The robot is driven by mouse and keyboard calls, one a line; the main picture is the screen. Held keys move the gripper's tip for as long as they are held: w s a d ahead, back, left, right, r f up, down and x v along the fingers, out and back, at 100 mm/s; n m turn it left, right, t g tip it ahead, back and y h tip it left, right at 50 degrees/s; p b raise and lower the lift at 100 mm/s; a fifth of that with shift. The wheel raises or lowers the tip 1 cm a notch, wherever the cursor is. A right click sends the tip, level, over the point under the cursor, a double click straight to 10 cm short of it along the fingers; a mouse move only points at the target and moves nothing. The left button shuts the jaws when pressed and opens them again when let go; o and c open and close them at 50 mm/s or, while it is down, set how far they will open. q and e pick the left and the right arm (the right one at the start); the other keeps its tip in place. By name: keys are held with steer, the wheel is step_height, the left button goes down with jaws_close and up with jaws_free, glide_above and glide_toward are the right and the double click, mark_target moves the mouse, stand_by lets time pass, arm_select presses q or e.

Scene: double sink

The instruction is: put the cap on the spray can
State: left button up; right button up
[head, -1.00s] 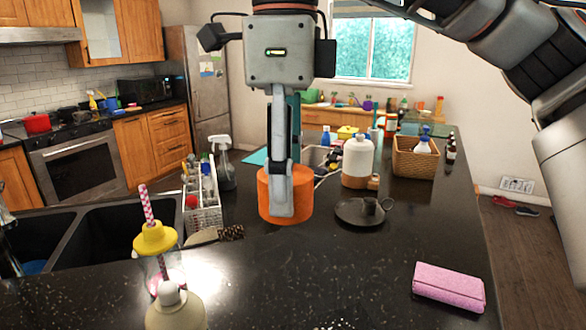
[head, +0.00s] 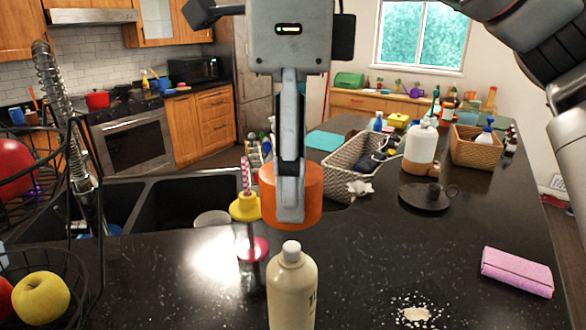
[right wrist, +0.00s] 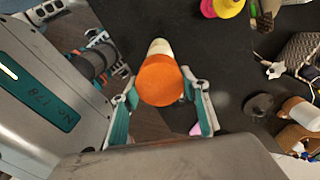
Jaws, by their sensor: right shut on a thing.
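The orange cap (head: 313,194) is held between the fingers of my right gripper (head: 290,198). One grey finger crosses its near side. The cream spray can (head: 291,295) stands upright on the dark counter at the bottom of the head view, with a small white nozzle on top. Its base is cut off by the frame. The cap is above the nozzle in the picture and apart from it. In the right wrist view the cap (right wrist: 160,80) sits between the two fingers and partly hides the can (right wrist: 160,47). My left gripper is not in view.
A bottle with a yellow lid (head: 246,207) and straw stands left of the can. A wire fruit basket (head: 85,250) is at far left, by the double sink (head: 180,205). A pink case (head: 517,271) lies right. A wicker basket (head: 345,180) stands behind the cap.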

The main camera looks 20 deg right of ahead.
mark_target(294, 246)
steer(key=shift+f, duration=2.2)
steer(key=shift+f+b, duration=0.35)
steer(key=shift+b, duration=0.05)
steer(key=shift+f, duration=0.3)
steer(key=shift+f+b, duration=0.25)
steer(key=shift+b, duration=0.05)
steer(key=shift+f, duration=0.1)
arm_select(q)
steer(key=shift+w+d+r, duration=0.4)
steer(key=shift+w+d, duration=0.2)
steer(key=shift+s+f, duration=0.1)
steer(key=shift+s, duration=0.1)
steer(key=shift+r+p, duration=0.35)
steer(key=shift+p, duration=0.15)
